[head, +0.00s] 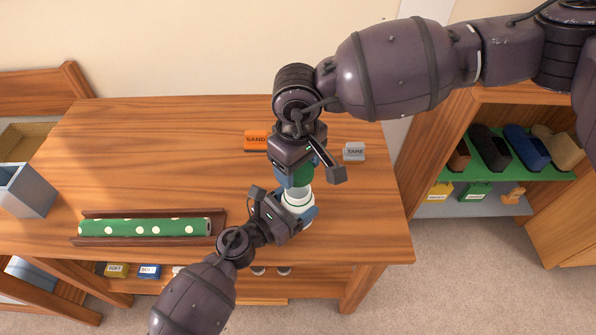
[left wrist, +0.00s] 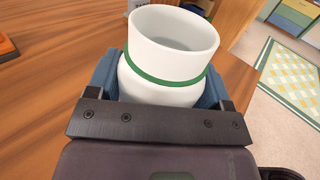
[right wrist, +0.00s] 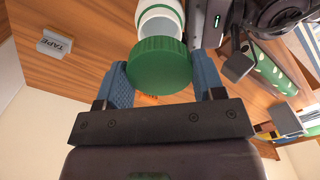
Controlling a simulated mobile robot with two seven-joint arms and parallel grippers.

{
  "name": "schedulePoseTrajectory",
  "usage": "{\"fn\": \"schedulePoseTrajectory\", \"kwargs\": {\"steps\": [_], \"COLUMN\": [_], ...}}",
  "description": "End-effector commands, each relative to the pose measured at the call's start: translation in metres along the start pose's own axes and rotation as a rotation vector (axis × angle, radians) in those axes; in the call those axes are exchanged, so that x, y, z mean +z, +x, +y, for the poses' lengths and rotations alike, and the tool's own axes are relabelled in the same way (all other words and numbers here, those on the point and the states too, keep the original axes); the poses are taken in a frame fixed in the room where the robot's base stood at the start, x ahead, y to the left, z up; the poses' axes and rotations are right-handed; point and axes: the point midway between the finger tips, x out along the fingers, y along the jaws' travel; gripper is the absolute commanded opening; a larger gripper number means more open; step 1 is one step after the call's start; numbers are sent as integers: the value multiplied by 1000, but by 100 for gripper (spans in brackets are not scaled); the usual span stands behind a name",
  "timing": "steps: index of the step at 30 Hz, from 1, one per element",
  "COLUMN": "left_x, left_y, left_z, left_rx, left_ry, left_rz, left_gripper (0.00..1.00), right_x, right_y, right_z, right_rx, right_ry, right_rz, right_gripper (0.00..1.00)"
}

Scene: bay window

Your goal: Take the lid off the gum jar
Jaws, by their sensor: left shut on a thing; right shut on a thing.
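The gum jar (head: 297,198) is white, with a green band around its neck. In the left wrist view the jar (left wrist: 165,52) shows an open, uncovered mouth. My left gripper (head: 294,210) is shut on the jar's body and holds it near the table's front edge. The green lid (head: 302,175) is just above the jar in the head view. My right gripper (head: 299,180) is shut on the lid; in the right wrist view the lid (right wrist: 160,66) sits between its blue fingers, apart from the jar's rim. The jar's bottom is mostly hidden.
The wooden table (head: 180,150) bears an orange SAND block (head: 256,140), a grey TAPE block (head: 354,151) and a green dotted roll (head: 150,227) in a wooden tray. A shelf unit (head: 490,160) stands at right. The table's middle left is clear.

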Motion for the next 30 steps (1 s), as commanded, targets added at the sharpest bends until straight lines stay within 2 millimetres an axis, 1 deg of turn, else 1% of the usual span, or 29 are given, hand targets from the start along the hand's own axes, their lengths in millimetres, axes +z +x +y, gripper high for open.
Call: {"fn": "schedulePoseTrajectory", "kwargs": {"steps": [4,5,9,10,17,20,23,26,30], "left_x": [-1,-1,0,0,0,-1,-2,-2,-3], "left_y": [0,0,0,0,-1,-6,-17,-34,-62], "left_z": [0,0,0,0,0,0,0,0,0], "left_rx": [0,0,0,0,0,1,1,1,0], "left_ry": [-1,-1,-1,-1,0,-1,-1,-1,-2], "left_rz": [1,1,1,1,0,1,3,4,4], "left_gripper": [7,75,96,100,100,100,100,100,100], "right_x": [0,0,0,0,0,0,0,0,0], "right_y": [0,1,1,1,1,1,2,4,9], "right_z": [0,0,0,0,0,0,0,0,0], "right_rx": [0,0,0,0,0,0,-1,-3,-7], "right_ry": [0,0,0,0,0,0,0,0,0], "right_rz": [-1,-1,-1,-1,-1,-1,-2,-4,-8], "right_gripper": [34,34,34,34,34,34,34,34,34]}}
